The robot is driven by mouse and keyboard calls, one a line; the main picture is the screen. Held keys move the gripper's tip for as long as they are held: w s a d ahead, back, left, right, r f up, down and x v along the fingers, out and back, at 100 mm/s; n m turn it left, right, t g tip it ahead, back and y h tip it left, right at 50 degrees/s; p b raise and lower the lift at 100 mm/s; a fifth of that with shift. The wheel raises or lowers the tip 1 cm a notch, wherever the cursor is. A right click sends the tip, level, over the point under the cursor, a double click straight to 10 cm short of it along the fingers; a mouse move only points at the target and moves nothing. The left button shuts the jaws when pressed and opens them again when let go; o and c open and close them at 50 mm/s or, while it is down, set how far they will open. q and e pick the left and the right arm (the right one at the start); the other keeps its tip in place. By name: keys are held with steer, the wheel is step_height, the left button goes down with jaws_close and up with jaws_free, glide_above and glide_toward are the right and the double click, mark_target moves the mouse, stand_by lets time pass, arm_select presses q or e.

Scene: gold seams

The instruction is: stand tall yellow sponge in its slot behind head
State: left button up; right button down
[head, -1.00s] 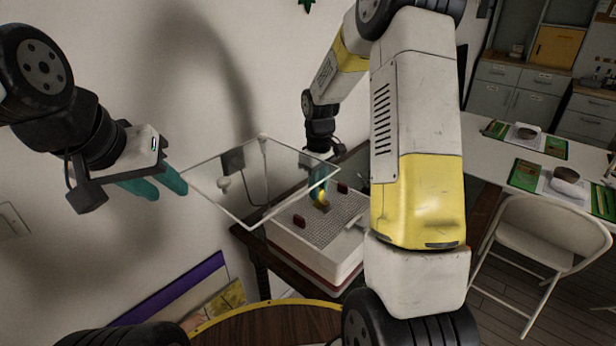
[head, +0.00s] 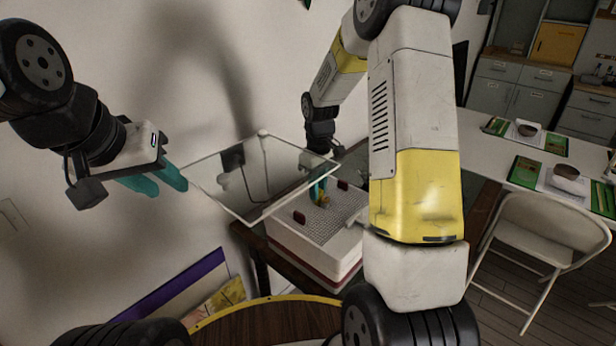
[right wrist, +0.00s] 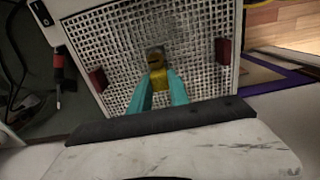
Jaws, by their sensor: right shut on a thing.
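My right gripper (right wrist: 157,92) is shut on the yellow sponge (right wrist: 158,77) in the right wrist view. The sponge is a small yellow block with a dark grey-brown part at its far end, over the white gridded top (right wrist: 118,62) of a box. In the head view, the right gripper (head: 319,190) points down at this box (head: 300,245), seen partly through a clear pane; I cannot tell whether the sponge touches the grid. No slot or head can be told apart. My left gripper (head: 160,182) hangs at the left, its teal fingers apart and empty, near the pane's left corner.
The clear pane (head: 225,208) stands over the box's left part. Two dark red pieces (right wrist: 98,78) (right wrist: 223,50) flank the grid. A round wooden table (head: 265,325) is in front; a white table (head: 500,165) and folding chair (head: 540,235) are at right.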

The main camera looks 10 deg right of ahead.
steer(key=shift+f, duration=0.65)
stand_by(0.3)
steer(key=c, duration=1.1)
jaws_free()
steer(key=shift+c, duration=0.2)
steer(key=shift+r, duration=0.1)
steer(key=shift+r, duration=3.45)
